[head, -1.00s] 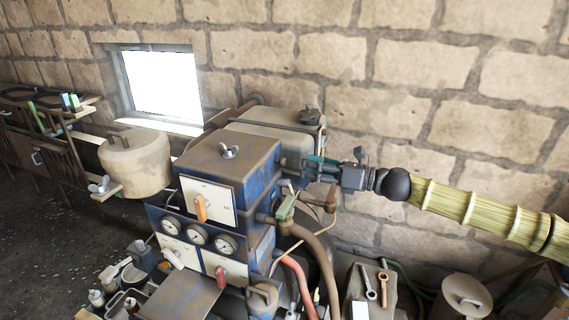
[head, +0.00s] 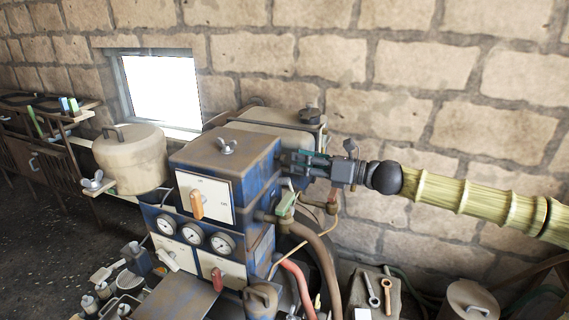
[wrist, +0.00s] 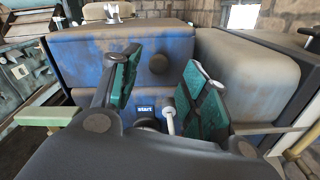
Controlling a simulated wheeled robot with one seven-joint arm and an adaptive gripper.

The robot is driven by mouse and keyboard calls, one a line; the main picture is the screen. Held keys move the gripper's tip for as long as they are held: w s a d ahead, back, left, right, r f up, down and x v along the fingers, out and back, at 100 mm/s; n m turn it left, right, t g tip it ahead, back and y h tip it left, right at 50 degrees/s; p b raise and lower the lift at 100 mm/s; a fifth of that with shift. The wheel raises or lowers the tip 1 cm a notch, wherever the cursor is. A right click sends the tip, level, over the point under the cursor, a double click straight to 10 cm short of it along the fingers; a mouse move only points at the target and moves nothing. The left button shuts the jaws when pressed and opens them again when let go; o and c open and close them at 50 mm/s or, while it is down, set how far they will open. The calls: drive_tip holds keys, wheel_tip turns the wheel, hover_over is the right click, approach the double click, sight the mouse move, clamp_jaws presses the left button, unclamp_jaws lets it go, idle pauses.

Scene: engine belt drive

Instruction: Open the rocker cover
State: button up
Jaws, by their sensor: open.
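A blue box with a worn brown top (head: 225,148) stands on the engine. A wing nut (head: 227,146) sits on that top. No label tells me which part is the rocker cover; this box may be it. My gripper (head: 290,160) is at the box's right side, open. The green-padded fingers (wrist: 158,88) are spread and hold nothing. Between them show a "start" label (wrist: 145,109) and a white-tipped lever (wrist: 169,118). I cannot tell whether the fingers touch anything.
A beige tank (head: 270,122) with a dark cap stands behind the box. A front panel with an orange handle (head: 197,203) and gauges (head: 193,233) face forward. A beige drum (head: 128,160) is at left. Hoses (head: 310,240) run below my gripper. Spanners (head: 378,290) lie at lower right.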

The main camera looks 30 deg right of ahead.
sight(286, 158)
drive_tip(key=shift+w+a+f+b, duration=0.15)
drive_tip(key=shift+w+f+b, duration=0.15)
drive_tip(key=shift+b, duration=0.9)
drive_tip(key=shift+w+a+b, duration=0.1)
drive_tip(key=shift+w+b, duration=0.05)
drive_tip(key=shift+b, duration=0.2)
drive_tip(key=b+x, duration=0.1)
drive_tip(key=b, duration=0.2)
drive_tip(key=shift+w+a, duration=0.2)
drive_tip(key=shift+a, duration=0.1)
drive_tip(key=shift+r+b+x, duration=0.25)
drive_tip(key=shift+b+x, duration=0.75)
drive_tip(key=shift+x, duration=0.25)
drive_tip(key=shift+a, duration=0.1)
drive_tip(key=shift+r, duration=0.1)
clamp_jaws()
